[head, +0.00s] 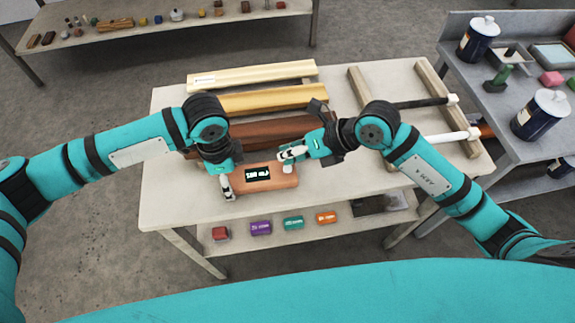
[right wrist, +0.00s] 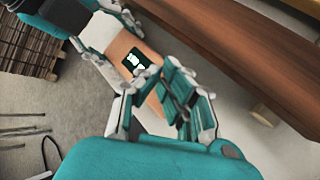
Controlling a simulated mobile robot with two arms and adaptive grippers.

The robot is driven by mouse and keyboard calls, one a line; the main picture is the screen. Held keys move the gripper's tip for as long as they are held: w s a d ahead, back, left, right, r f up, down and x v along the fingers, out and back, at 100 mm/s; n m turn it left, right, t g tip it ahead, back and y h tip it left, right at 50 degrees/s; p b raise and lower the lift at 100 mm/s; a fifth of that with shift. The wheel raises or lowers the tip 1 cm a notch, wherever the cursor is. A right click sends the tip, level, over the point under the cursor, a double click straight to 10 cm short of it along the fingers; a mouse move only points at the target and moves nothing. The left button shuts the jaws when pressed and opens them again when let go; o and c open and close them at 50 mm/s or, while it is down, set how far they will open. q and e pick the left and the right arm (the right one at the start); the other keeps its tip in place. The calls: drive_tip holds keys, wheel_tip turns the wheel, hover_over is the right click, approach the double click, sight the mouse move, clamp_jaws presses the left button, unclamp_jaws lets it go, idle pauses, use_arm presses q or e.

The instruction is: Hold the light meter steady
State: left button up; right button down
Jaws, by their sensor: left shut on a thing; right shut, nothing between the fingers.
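The light meter (head: 272,184) is a copper-orange box with a black display, lying near the front edge of the pale table. In the right wrist view its orange body (right wrist: 120,47) and display show beyond the right fingers, partly hidden by them. My left gripper (head: 226,186) is shut on the left end of the meter. My right gripper (head: 291,154) is shut and empty over the meter's right rear part. It also shows in the right wrist view (right wrist: 160,85). I cannot tell whether the right fingertips touch the meter.
Behind the meter lie a dark brown beam (head: 262,133), a golden beam (head: 270,98) and a cream beam (head: 252,75). A wooden rack (head: 362,88) at the right holds a black rod and a white rod. The table's front left corner (head: 165,195) is clear.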

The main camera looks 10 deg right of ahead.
idle(0.4)
drive_tip(key=shift+f, duration=0.45)
drive_tip(key=shift+f, duration=0.5)
idle(0.5)
idle(0.3)
drive_tip(key=shift+r, duration=0.95)
drive_tip(key=shift+r, duration=2.55)
use_arm(q)
drive_tip(key=o, duration=1.4)
